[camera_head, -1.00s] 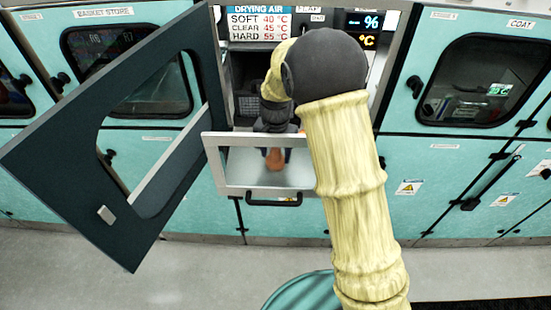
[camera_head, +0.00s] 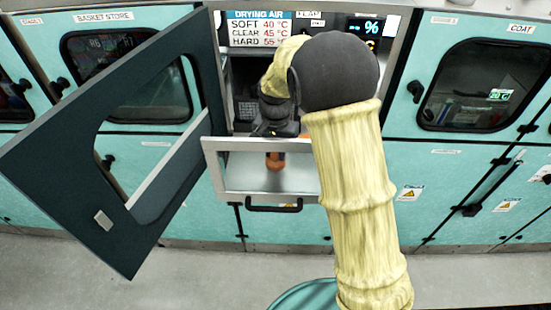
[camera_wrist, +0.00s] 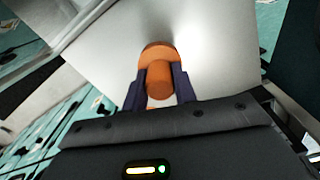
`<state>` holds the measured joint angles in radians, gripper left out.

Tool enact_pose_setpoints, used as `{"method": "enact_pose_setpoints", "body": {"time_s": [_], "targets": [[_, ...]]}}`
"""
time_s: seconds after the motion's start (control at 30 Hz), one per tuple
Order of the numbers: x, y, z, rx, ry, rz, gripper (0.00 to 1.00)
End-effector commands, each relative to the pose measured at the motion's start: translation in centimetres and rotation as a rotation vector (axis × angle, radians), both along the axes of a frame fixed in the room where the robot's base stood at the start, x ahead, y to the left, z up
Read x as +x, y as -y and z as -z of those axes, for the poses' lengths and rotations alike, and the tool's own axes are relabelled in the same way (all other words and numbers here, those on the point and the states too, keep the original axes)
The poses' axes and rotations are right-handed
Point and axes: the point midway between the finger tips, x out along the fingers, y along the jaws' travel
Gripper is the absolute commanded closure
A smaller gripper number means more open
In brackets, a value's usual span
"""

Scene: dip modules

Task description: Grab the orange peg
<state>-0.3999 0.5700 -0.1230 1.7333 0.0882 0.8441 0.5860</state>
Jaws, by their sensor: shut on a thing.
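The orange peg (camera_wrist: 159,78) is between the two dark fingers of my gripper (camera_wrist: 161,92) in the wrist view. It has a wide round head and a narrower round shaft, and the fingers are shut on it. In the head view the peg (camera_head: 275,161) shows behind the clear front of the pulled-out drawer (camera_head: 222,180), below my gripper (camera_head: 275,143). Pale drawer floor lies beyond the peg in the wrist view. I cannot tell whether the peg touches it.
A dark door (camera_head: 75,170) with a window stands open at the left of the bay. Teal cabinets (camera_head: 465,170) flank both sides. The grey floor (camera_head: 180,265) in front is mostly clear.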

Motion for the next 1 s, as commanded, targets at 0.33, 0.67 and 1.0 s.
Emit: {"method": "enact_pose_setpoints", "body": {"time_s": [0.33,0.67,1.0], "targets": [[0.1,-0.1,-6.2,0.001,0.004,0.0,0.98],[0.0,0.0,-7.2,0.001,0.001,0.0,0.98],[0.0,0.0,-7.2,0.001,0.0,0.0,0.98]]}}
